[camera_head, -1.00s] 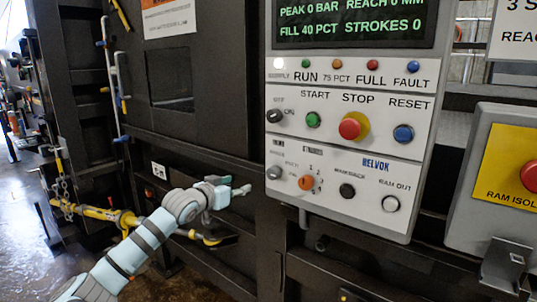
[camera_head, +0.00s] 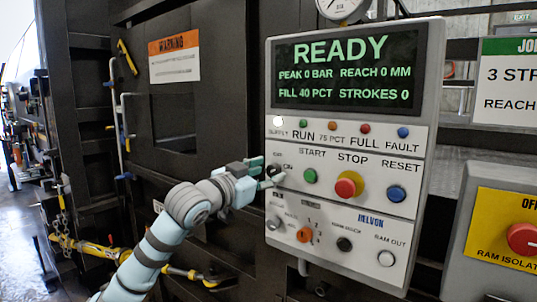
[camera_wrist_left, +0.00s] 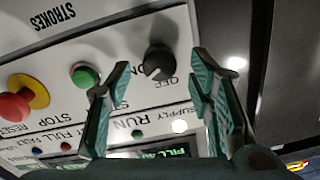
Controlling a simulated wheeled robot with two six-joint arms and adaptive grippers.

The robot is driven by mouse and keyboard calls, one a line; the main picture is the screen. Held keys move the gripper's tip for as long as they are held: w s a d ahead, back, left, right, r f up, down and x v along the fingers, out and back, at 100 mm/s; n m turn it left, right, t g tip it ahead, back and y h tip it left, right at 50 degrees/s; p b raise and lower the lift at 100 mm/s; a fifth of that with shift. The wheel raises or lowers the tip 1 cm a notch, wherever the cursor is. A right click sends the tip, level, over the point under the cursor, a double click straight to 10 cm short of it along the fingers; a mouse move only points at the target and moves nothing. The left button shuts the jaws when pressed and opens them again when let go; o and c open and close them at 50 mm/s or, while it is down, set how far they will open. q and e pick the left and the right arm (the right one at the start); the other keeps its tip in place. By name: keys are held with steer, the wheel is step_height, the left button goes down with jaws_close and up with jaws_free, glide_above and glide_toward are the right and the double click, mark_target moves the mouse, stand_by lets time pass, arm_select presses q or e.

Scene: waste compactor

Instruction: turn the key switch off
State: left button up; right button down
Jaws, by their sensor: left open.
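The key switch is a dark round knob (camera_head: 275,171) marked OFF and ON, at the left of the panel's upper button row. In the head view my left gripper (camera_head: 268,174) is right in front of it and partly covers it. In the left wrist view, where the panel appears upside down, the knob (camera_wrist_left: 158,63) shows between the two open fingertips (camera_wrist_left: 161,76). The fingers look apart from the knob, one on each side; the remaining depth gap is hard to judge. A small pale mark shows on the knob. My right gripper is out of view.
The control panel (camera_head: 430,120) reads READY. Beside the knob are a green start button (camera_head: 310,176), a red stop button (camera_head: 347,187) and a blue reset button (camera_head: 396,194). An orange selector (camera_head: 304,235) sits below. A yellow isolator box (camera_head: 490,215) stands at right.

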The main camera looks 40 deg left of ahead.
arm_select(q)
steer(key=shift+w+f, duration=0.2)
steer(key=shift+w, duration=0.5)
steer(key=shift+s, duration=0.1)
jaws_close()
steer(key=shift+n, duration=0.3)
steer(key=n, duration=0.5)
steer(key=shift+r, duration=0.1)
steer(key=n, duration=0.6)
jaws_free()
